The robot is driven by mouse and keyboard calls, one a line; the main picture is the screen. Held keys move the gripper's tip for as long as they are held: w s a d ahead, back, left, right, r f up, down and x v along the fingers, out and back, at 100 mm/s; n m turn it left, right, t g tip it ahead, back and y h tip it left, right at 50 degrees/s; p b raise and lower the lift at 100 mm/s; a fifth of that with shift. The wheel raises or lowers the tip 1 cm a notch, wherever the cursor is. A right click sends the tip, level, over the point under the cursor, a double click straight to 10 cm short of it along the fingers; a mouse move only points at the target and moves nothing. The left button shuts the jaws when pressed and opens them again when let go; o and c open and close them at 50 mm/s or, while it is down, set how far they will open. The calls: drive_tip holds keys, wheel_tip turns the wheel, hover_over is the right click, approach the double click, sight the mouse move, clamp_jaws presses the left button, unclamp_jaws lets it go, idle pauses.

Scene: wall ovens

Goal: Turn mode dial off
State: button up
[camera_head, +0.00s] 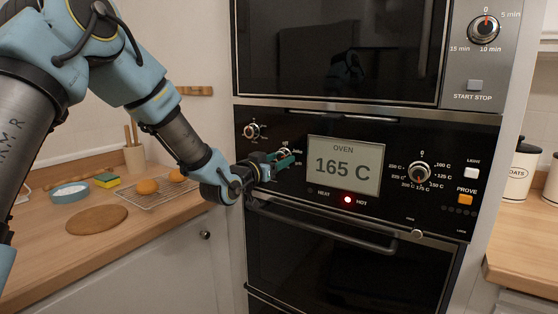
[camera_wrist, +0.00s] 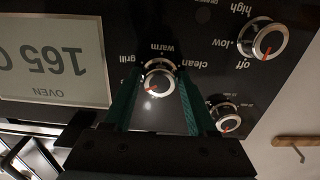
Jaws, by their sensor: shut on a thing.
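The mode dial (camera_wrist: 158,82) is a round silver-rimmed knob with a red mark, on the black oven panel. In the wrist view, which is upside down, the words grill, warm and clean are printed around it. The red mark points toward the lower left of that picture. My gripper (camera_wrist: 160,100) has its green fingers on either side of this dial and is shut on it. In the head view my gripper (camera_head: 284,160) is at the panel just left of the display and hides most of the dial.
The oven display (camera_head: 344,167) reads 165 C, and the red HOT light (camera_head: 348,199) is lit. Another dial (camera_wrist: 265,38) marked off, low and high and a small dial (camera_wrist: 225,115) are close by. The oven door handle (camera_head: 320,228) runs below the panel.

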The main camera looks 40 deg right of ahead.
drive_tip(key=c, duration=0.4)
drive_tip(key=shift+n+b, duration=0.3)
drive_tip(key=shift+f+n+b, duration=0.1)
drive_tip(key=shift+n+b, duration=0.5)
drive_tip(key=shift+n, duration=0.4)
drive_tip(key=n+b, duration=0.1)
drive_tip(key=n, duration=0.2)
drive_tip(key=shift+n, duration=0.3)
drive_tip(key=n, duration=0.2)
drive_tip(key=n+b, duration=0.1)
drive_tip(key=n, duration=0.2)
drive_tip(key=shift+s+r+n, duration=0.1)
drive_tip(key=shift+r+n, duration=0.1)
drive_tip(key=shift+n, duration=0.1)
